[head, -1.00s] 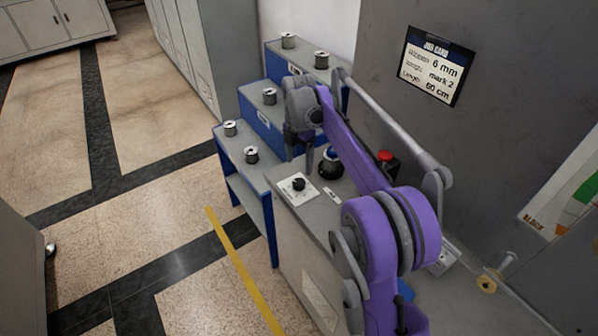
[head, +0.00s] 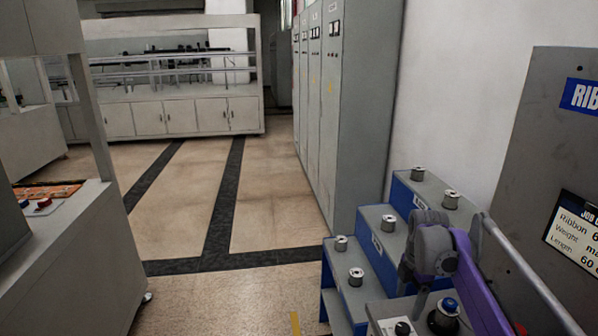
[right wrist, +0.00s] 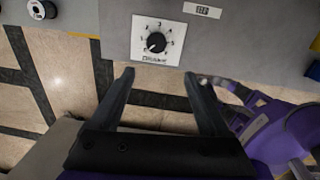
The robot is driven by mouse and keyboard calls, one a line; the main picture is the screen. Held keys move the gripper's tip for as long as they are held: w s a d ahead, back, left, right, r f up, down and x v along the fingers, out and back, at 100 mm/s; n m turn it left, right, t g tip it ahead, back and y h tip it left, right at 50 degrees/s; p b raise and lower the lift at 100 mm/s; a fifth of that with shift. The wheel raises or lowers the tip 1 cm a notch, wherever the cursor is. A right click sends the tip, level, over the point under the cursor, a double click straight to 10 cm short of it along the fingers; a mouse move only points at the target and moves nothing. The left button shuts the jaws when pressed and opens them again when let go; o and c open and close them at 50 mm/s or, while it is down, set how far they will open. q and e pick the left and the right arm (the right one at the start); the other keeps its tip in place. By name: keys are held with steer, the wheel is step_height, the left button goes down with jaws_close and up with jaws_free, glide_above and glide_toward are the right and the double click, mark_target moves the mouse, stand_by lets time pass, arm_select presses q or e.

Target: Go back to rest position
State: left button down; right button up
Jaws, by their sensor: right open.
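My right gripper (head: 417,289) is at the lower right of the head view, on my purple and grey arm, above the front of the grey bench. In the right wrist view its two dark fingers (right wrist: 160,92) are spread wide with nothing between them. A white dial plate with a black knob (right wrist: 156,42) lies just beyond the fingertips, apart from them. The knob (head: 402,328) also shows at the bottom of the head view. My left gripper is not in view.
A stepped blue and grey rack (head: 378,245) with several metal spools stands beside the gripper. A black and blue knob (head: 444,316) is close to the right arm. Grey cabinets (head: 345,100) stand behind. The tiled floor (head: 275,210) at the middle is clear.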

steer(key=s+a+m+t, duration=0.1)
steer(key=s+a+m, duration=0.35)
steer(key=s, duration=0.25)
steer(key=s+a+m+t, duration=0.2)
steer(key=s+a+m, duration=0.2)
steer(key=s+m, duration=0.25)
steer(key=s+a+f+m+t, duration=0.1)
steer(key=s+a+f+m, duration=0.1)
steer(key=s+f+m, duration=0.2)
steer(key=s+a+f+m+t, duration=0.1)
steer(key=s+f+m, duration=0.3)
steer(key=s, duration=0.6)
steer(key=shift+a+f+m+p, duration=0.35)
steer(key=shift+a+f, duration=0.25)
steer(key=shift+a, duration=0.2)
